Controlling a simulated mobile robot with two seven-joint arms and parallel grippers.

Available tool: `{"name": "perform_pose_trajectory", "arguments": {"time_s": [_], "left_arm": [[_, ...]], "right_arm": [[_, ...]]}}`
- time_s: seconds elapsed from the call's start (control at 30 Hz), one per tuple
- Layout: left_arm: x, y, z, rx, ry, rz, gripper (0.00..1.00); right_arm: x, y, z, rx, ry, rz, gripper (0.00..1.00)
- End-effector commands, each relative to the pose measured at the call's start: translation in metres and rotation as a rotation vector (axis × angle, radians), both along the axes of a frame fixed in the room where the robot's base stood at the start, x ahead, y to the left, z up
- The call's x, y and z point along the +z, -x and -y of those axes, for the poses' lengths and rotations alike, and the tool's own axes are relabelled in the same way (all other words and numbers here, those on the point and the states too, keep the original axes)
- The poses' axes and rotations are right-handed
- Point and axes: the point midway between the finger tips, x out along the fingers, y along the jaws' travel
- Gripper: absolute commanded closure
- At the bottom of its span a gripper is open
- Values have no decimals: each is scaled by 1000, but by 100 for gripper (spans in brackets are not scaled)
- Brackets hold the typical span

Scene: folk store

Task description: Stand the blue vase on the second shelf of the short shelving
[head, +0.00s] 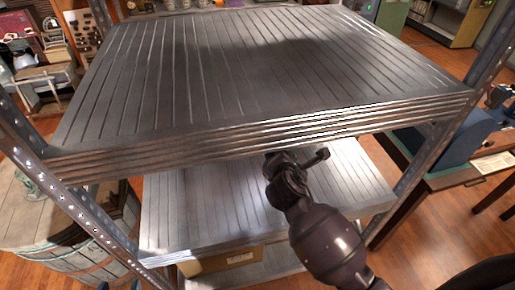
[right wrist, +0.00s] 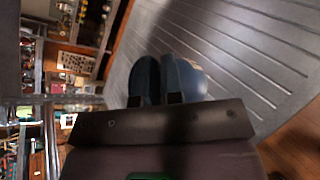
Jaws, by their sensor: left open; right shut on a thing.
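The short shelving has a grey slatted upper board (head: 250,75) and a lower board (head: 200,205) beneath it; both look bare where they show. My right gripper (right wrist: 155,99) is shut on the blue vase (right wrist: 188,80), which lies partly hidden behind the fingers. In the right wrist view a grey slatted board (right wrist: 240,50) lies beyond the vase. I cannot tell which board it is or whether they touch. The vase does not show in the head view.
Metal posts (head: 425,155) stand at the shelving's corners. A cardboard box (head: 225,260) sits below the lower board. A wooden barrel (head: 75,235) stands at left, and a table with a blue object (head: 440,140) stands at right.

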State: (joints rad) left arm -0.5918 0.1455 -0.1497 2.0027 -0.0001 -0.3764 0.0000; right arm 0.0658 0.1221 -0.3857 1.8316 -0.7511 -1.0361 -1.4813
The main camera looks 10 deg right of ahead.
Motion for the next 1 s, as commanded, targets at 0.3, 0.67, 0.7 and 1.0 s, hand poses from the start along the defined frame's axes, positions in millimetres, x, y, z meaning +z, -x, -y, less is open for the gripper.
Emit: {"name": "perform_pose_trajectory", "arguments": {"time_s": [0.3,0.67,0.7,1.0], "left_arm": [[21,13,-1,11,3,-24,30],[16,8,-1,8,4,-17,30],[16,8,-1,8,4,-16,30],[16,6,0,6,4,-11,30]], "right_arm": [[15,-18,-19,-138,-5,-20,100],[-38,-18,-20,-148,-3,-23,100],[-42,-18,-20,-147,-3,-22,100],[-64,-18,-20,-147,-3,-23,100]]}}
